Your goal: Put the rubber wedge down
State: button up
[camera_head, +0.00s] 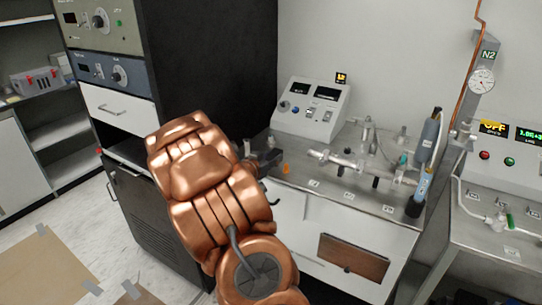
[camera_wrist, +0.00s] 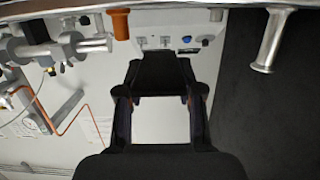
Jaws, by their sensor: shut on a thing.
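The rubber wedge seems to be the black block (camera_wrist: 160,70) between my fingertips in the wrist view; its outline merges with the dark fingers. My gripper (camera_wrist: 160,92) is shut on it. In the head view my gripper (camera_head: 264,158) is a dark shape beyond my copper-coloured arm, at the left front edge of the steel bench (camera_head: 385,203). The wedge cannot be told apart from the gripper there. I cannot tell whether the wedge touches the bench.
A control box (camera_head: 312,108) stands at the bench's back left. Metal vacuum fittings (camera_head: 345,160) and a blue handheld device (camera_head: 424,175) occupy its middle and right. A small orange piece (camera_head: 286,169) is close to my gripper. A black cabinet (camera_head: 215,75) rises on the left.

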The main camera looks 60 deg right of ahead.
aim_at(271, 157)
jog(key=w+d, duration=0.1)
jog(key=d, duration=0.1)
jog(key=w+d+p, duration=0.1)
jog(key=d, duration=0.1)
jog(key=w+d, duration=0.2)
jog(key=shift+f+p, duration=0.75)
jog(key=shift+f, duration=1.35)
jog(key=shift+a+f, duration=0.1)
jog(key=shift+f, duration=0.05)
jog(key=o, duration=1.2)
jog(key=shift+a, duration=0.1)
jog(key=shift+s+a+r+b, duration=0.1)
jog(key=shift+a+r+b, duration=0.35)
jog(key=shift+a, duration=1.45)
jog(key=shift+s+a+r+b, duration=0.1)
jog(key=shift+a+r+b, duration=0.3)
jog(key=shift+a, duration=1.55)
jog(key=shift+s+a+r+b, duration=0.1)
jog(key=shift+a+r+b, duration=0.3)
jog(key=shift+a, duration=1.5)
